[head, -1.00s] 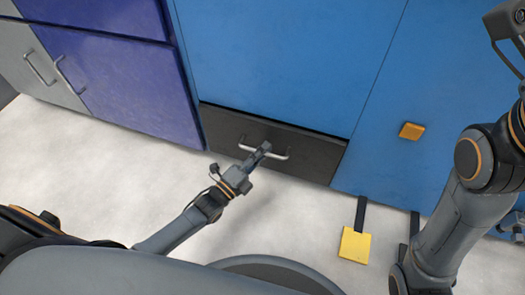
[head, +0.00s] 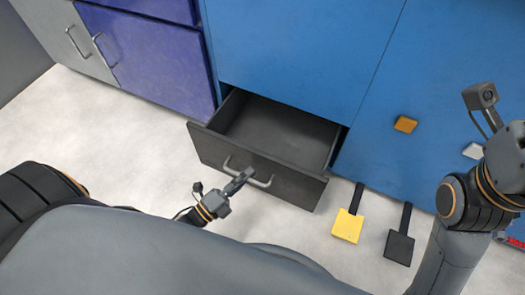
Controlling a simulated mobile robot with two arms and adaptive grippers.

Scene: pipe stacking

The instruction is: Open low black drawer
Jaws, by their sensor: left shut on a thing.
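The low black drawer (head: 210,150) is pulled out from the bottom of the blue cabinet (head: 285,50). Its inside is visible from above and looks empty. A silver bar handle (head: 262,184) is on its front. My left gripper (head: 241,178) is shut on the handle near its middle, and the fingers hide part of the bar. My right arm stands at the right edge of the head view; the right gripper's fingers cannot be made out.
A yellow pedal (head: 347,226) and a black pedal (head: 399,247) stick out low at the right of the drawer. An orange button (head: 405,124) and a pale button (head: 473,151) are on the blue panel. A purple cabinet (head: 150,62) is at left. Pale floor is clear at left.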

